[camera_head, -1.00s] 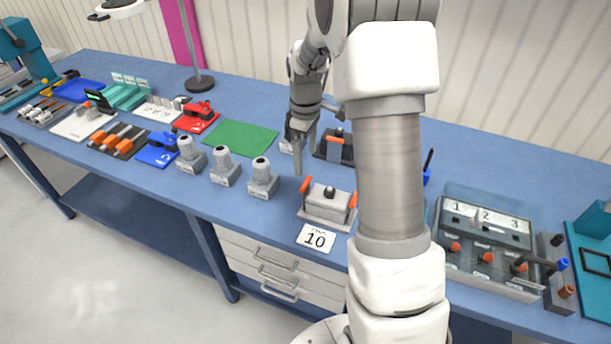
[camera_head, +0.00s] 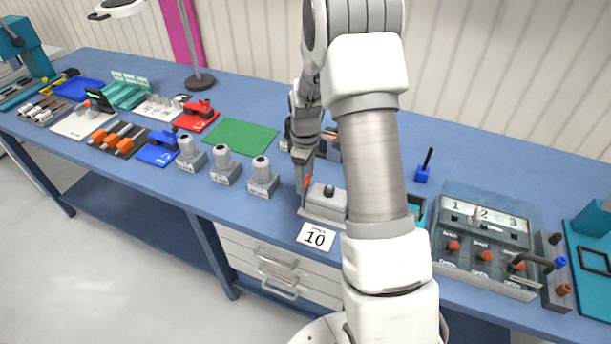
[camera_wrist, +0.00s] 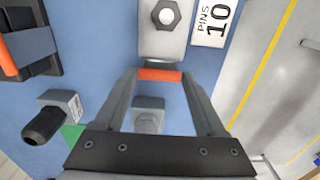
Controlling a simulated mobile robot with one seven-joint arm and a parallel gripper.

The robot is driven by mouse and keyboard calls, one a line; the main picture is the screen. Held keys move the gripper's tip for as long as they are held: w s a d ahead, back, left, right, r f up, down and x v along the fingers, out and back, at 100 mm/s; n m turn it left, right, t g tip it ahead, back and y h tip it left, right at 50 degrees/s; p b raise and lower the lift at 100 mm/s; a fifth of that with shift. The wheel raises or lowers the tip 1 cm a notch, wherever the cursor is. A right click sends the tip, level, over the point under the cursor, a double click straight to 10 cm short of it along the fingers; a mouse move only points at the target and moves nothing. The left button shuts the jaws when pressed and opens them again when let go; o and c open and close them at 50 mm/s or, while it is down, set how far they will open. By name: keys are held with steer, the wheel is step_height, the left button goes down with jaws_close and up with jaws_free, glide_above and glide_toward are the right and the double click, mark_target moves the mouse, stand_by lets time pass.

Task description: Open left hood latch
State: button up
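The grey connector hood (camera_head: 325,203) with a dark knob on top sits near the table's front edge, behind a card reading 10 (camera_head: 316,237). The left hood latch (camera_head: 307,182) has an orange bar at the hood's left end. The latch bar also shows in the wrist view (camera_wrist: 160,75), upright beside the hood (camera_wrist: 165,38). My gripper (camera_head: 302,178) is low at that left end. In the wrist view, my gripper (camera_wrist: 159,78) is open, with its fingertips on either side of the orange bar. I cannot tell whether they touch it. The hood's right end is hidden behind my arm.
Several grey cylindrical connectors stand left of the hood, the nearest being a grey plug (camera_head: 262,178). Another dark unit with an orange latch (camera_wrist: 22,45) lies behind. A clear-lidded switch box (camera_head: 484,235) stands to the right. A green mat (camera_head: 240,136) is behind left.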

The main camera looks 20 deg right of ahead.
jaws_close()
steer(key=shift+w, duration=0.1)
steer(key=w+a+g+h, duration=0.1)
steer(key=w+a+f+g+h, duration=0.1)
steer(key=w+a+g+h, duration=0.1)
steer(key=w+a+f+g+h+b, duration=0.1)
steer(key=w+a+g+h, duration=0.1)
steer(key=shift+f, duration=0.25)
steer(key=shift+w+a+f+b, duration=0.3)
steer(key=shift+a+f+b, duration=0.05)
steer(key=shift+a+b, duration=0.1)
stand_by(0.5)
